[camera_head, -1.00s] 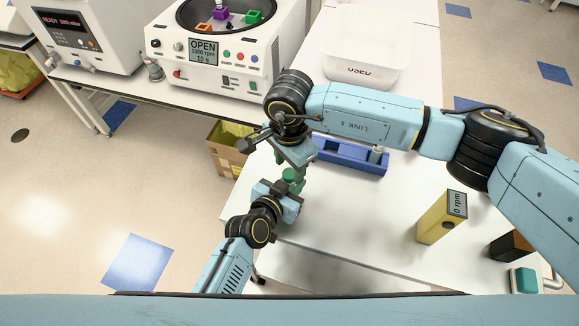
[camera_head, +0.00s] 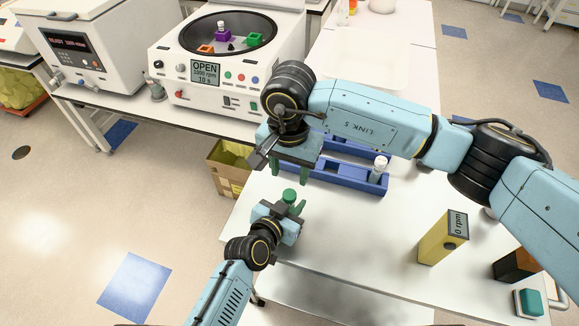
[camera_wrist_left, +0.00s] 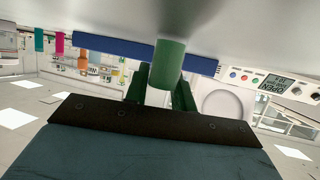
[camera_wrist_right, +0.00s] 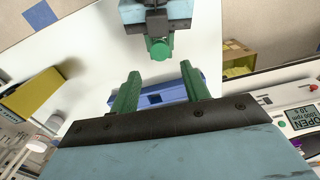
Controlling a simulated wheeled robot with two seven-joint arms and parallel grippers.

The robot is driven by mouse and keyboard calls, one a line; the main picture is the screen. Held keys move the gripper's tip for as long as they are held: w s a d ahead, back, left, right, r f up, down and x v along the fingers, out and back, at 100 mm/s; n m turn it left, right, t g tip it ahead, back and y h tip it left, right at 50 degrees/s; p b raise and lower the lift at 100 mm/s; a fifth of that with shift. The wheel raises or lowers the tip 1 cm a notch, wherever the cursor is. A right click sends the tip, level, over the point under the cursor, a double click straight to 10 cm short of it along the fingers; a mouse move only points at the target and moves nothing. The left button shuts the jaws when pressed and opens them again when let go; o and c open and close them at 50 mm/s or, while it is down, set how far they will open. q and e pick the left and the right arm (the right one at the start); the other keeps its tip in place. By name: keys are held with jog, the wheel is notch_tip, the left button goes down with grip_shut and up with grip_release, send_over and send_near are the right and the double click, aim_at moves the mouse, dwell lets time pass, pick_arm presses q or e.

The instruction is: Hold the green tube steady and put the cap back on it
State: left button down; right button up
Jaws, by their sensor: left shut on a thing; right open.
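My left gripper (camera_head: 289,207) is shut on the green tube. In the left wrist view the pale tube body (camera_wrist_left: 156,97) shows between its green fingers, with the green cap (camera_wrist_left: 168,63) on top. The cap also shows from above in the head view (camera_head: 289,195) and in the right wrist view (camera_wrist_right: 160,49), sitting at the tube's mouth. Whether it is fully seated I cannot tell. My right gripper (camera_wrist_right: 160,72) is open and empty, above the cap and apart from it. Its fingers also show in the head view (camera_head: 290,172). Most of the tube is hidden by the left gripper.
A blue rack (camera_head: 345,174) with a white-capped tube (camera_head: 379,164) lies behind the grippers. A yellow block (camera_head: 442,238) stands at right. The open centrifuge (camera_head: 180,72) is at the back left, a white bin (camera_head: 370,70) behind the arm. The table's middle is clear.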

aim_at(290, 194)
jog(key=shift+r+n, duration=0.25)
jog(key=shift+n, duration=0.15)
jog(key=shift+f, duration=0.1)
jog(key=shift+f, duration=3.95)
jog(key=shift+c, duration=0.5)
jog(key=c, duration=0.9)
jog(key=m, duration=0.6)
jog(key=shift+m, duration=0.3)
